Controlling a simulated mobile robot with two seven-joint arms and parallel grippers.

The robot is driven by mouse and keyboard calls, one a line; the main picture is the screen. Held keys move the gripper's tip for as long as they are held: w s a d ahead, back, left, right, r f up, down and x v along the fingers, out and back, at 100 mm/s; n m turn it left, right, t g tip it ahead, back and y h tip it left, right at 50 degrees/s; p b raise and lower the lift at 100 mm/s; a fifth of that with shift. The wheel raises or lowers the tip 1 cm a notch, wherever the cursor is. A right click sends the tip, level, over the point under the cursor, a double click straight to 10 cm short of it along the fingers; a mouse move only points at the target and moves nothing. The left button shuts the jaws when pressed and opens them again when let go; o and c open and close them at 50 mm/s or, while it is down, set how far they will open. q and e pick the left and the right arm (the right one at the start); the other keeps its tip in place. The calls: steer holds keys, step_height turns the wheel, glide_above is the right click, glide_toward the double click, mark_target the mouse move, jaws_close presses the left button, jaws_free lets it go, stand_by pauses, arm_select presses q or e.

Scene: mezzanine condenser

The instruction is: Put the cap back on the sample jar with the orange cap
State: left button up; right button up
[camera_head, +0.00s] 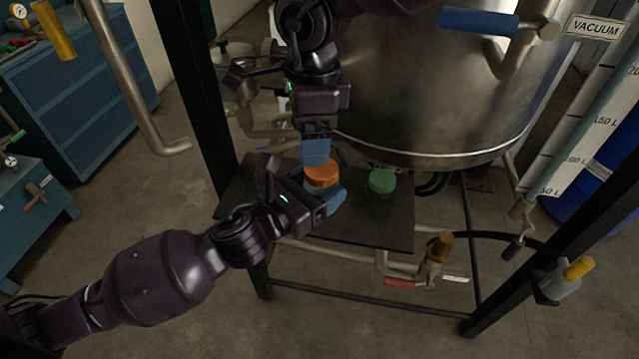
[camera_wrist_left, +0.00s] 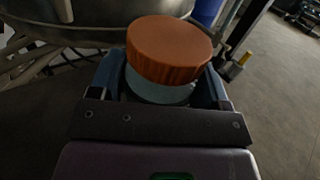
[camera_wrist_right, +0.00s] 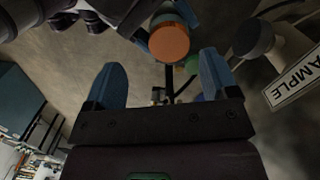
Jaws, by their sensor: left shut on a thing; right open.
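The sample jar (camera_wrist_left: 160,91) is pale and mostly hidden between my left fingers. Its orange cap (camera_head: 321,173) sits on top of it, and in the left wrist view the cap (camera_wrist_left: 169,45) looks slightly tilted; I cannot tell whether it is seated. My left gripper (camera_head: 330,196) is shut on the jar, over the dark shelf. My right gripper (camera_head: 316,150) is open and empty, close behind the cap in the head view. In the right wrist view the cap (camera_wrist_right: 169,43) lies beyond the open fingers (camera_wrist_right: 163,82), not between them.
A green-capped jar (camera_head: 382,182) stands on the dark shelf (camera_head: 394,229) to the right. The large steel vessel (camera_head: 430,100) rises behind it. Black frame posts stand on both sides. A valve with an amber knob (camera_head: 439,245) is below the shelf's front edge.

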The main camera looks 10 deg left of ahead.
mark_target(321, 168)
steer(key=shift+w+d+r, duration=0.25)
steer(key=shift+w+d, duration=0.35)
steer(key=shift+d, duration=0.2)
steer(key=shift+f, duration=0.15)
steer(key=shift+f, duration=3.9)
steer(key=shift+c, duration=0.2)
steer(key=c, duration=0.9)
steer(key=o, duration=1.1)
steer(key=shift+r, duration=0.1)
step_height(321, 168, up, 12)
